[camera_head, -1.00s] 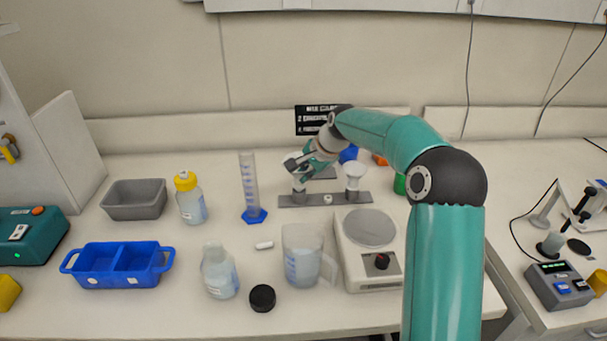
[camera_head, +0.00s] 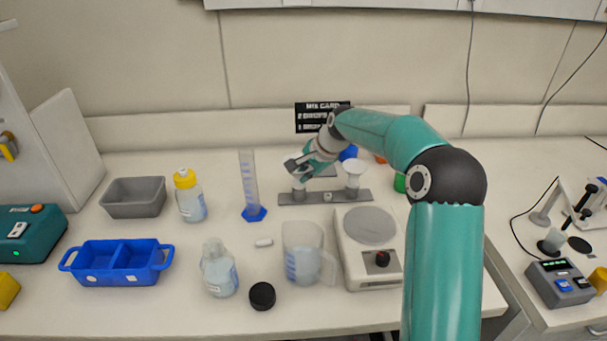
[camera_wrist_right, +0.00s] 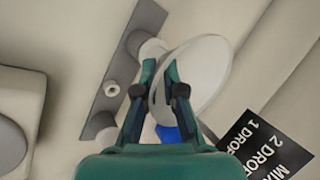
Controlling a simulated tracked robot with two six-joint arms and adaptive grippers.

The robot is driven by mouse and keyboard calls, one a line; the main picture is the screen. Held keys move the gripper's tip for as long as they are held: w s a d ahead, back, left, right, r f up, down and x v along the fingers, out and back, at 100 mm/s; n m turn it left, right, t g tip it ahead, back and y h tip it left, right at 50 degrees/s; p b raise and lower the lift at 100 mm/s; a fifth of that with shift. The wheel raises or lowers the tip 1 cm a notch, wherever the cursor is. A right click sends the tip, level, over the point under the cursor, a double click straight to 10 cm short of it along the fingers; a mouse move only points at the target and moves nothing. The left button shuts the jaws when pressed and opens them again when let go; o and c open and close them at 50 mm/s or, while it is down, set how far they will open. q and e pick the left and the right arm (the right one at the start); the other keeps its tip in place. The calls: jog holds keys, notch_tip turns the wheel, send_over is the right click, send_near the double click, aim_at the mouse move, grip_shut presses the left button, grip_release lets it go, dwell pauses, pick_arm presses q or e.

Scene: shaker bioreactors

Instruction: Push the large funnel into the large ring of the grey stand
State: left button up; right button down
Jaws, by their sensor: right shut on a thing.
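My right gripper (camera_head: 296,165) is at the left end of the grey stand (camera_head: 325,198). In the right wrist view the gripper (camera_wrist_right: 160,80) is shut on a large white funnel (camera_wrist_right: 208,75), whose wide mouth opens away from the stand's bar (camera_wrist_right: 122,68). The gripper hides most of this funnel in the head view. A white part (camera_head: 299,185) shows just below the fingers; I cannot tell whether the funnel sits inside the ring. Another white funnel (camera_head: 353,170) stands upright at the stand's right end. My left gripper is not in view.
A balance (camera_head: 370,250) and a clear beaker (camera_head: 303,255) stand in front of the stand. A measuring cylinder (camera_head: 250,185) is to its left. A blue object (camera_head: 348,153) and a black card (camera_head: 318,117) are behind it. Bottles and trays fill the left side.

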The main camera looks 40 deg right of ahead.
jog(key=shift+f, duration=0.3)
dwell(0.4)
jog(key=c, duration=1.2)
grip_release()
jog(key=shift+r, duration=0.15)
jog(key=v, duration=1.1)
jog(key=shift+s+r, duration=0.2)
jog(key=shift+r, duration=0.1)
